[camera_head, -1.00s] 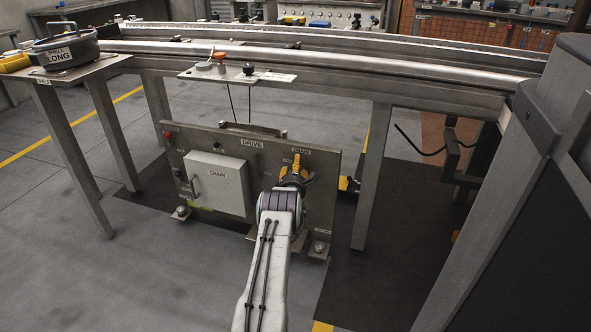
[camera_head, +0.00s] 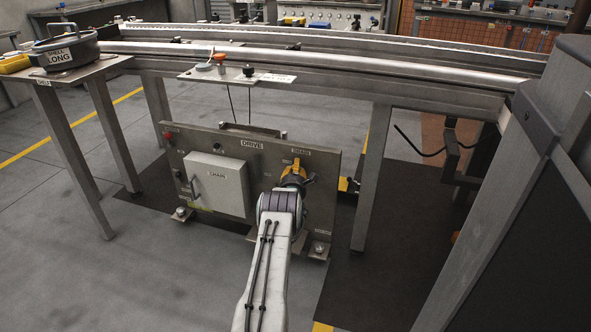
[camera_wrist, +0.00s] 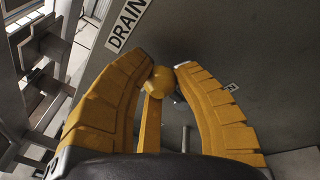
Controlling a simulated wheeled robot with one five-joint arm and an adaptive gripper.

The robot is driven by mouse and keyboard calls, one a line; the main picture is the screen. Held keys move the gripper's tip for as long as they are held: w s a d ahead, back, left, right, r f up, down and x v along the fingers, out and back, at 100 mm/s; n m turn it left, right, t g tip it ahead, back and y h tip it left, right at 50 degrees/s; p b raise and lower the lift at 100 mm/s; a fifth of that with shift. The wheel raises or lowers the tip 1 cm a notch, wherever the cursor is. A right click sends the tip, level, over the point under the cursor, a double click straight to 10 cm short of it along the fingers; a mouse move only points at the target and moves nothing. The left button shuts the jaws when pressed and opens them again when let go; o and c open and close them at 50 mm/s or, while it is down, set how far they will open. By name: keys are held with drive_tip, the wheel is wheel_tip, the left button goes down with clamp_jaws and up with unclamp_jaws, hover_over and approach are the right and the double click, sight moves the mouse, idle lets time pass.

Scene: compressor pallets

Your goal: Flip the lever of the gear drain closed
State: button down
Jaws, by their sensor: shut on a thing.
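The gear drain lever is a yellow bar with a round knob (camera_wrist: 160,82) in the wrist view. My gripper (camera_wrist: 164,64) has its two yellow ribbed fingers closed in around the knob, one on each side. A white DRAIN label (camera_wrist: 127,22) is on the grey panel just above the left finger. In the head view my gripper (camera_head: 292,171) is at the right part of the drive panel (camera_head: 262,181), just below the DRAIN label (camera_head: 301,151). There my wrist hides the valve body, and the lever is hard to tell from the yellow fingers.
A grey CHAIN box (camera_head: 216,184) with a handle is on the panel left of my arm. A steel rail (camera_head: 330,57) runs above the panel. A table leg (camera_head: 371,175) stands to its right.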

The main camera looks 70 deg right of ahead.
drive_tip(key=shift+f, duration=0.15)
drive_tip(key=shift+w+a+n+y, duration=0.1)
drive_tip(key=shift+w+n+y, duration=0.25)
drive_tip(key=shift+n, duration=0.55)
drive_tip(key=c, duration=1)
unclamp_jaws()
drive_tip(key=shift+o, duration=0.2)
drive_tip(key=shift+r, duration=0.2)
drive_tip(key=shift+a, duration=0.15)
drive_tip(key=v, duration=1.1)
drive_tip(key=shift+a+f, duration=0.2)
drive_tip(key=shift+a, duration=0.1)
drive_tip(key=shift+s, duration=0.1)
